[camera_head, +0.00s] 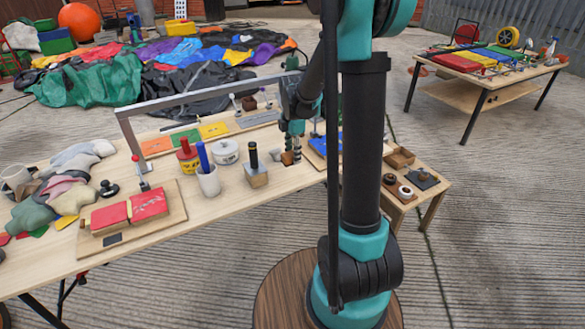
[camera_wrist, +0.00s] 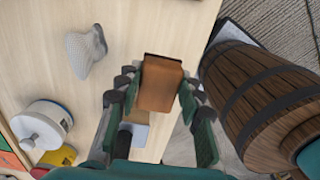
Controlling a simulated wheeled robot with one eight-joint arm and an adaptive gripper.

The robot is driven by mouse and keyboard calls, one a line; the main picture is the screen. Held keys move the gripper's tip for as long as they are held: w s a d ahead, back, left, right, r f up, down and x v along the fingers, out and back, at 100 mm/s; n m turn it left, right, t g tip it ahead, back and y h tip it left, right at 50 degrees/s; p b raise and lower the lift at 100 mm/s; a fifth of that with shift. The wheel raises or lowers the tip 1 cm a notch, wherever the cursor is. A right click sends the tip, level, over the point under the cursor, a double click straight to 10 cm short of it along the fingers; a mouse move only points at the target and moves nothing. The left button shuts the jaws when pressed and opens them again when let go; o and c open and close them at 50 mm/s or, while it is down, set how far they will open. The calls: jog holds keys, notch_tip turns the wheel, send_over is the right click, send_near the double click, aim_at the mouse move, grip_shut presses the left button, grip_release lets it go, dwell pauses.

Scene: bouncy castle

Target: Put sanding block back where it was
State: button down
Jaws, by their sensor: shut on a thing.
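A brown block (camera_wrist: 160,85), which looks like the sanding block, is between my gripper's fingers (camera_wrist: 158,78) in the wrist view. My gripper is shut on it, with the pale table top (camera_wrist: 135,25) behind it. In the head view my gripper (camera_head: 291,150) is low over the right part of the long workbench (camera_head: 215,210), and the brown block (camera_head: 287,159) shows small at its fingertips. I cannot tell whether the block touches the table. My arm hides part of the bench's right end.
A grey metal frame (camera_head: 205,95) spans the bench. Small wooden items (camera_head: 398,158) lie to the right.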

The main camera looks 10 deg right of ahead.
aim_at(293, 174)
jog(key=shift+f, duration=3.1)
jog(key=shift+f, duration=0.1)
jog(key=c, duration=1)
grip_release()
notch_tip(293, 174, up, 11)
jog(key=shift+r, duration=0.1)
jog(key=shift+s+r, duration=0.15)
jog(key=shift+r, duration=0.3)
jog(key=s+d+f+m+t, duration=0.1)
jog(key=s+f+m, duration=0.1)
jog(key=s+m, duration=0.5)
jog(key=s+d+f+m+t, duration=0.1)
jog(key=s+f+m, duration=0.1)
jog(key=s+m, duration=0.5)
jog(key=s+d+f+m+t, duration=0.1)
jog(key=s+f+m+t, duration=0.1)
jog(key=s+m, duration=0.5)
jog(key=shift+s+d+f+m, duration=0.1)
jog(key=shift+s+f+m, duration=0.2)
jog(key=shift+s, duration=0.2)
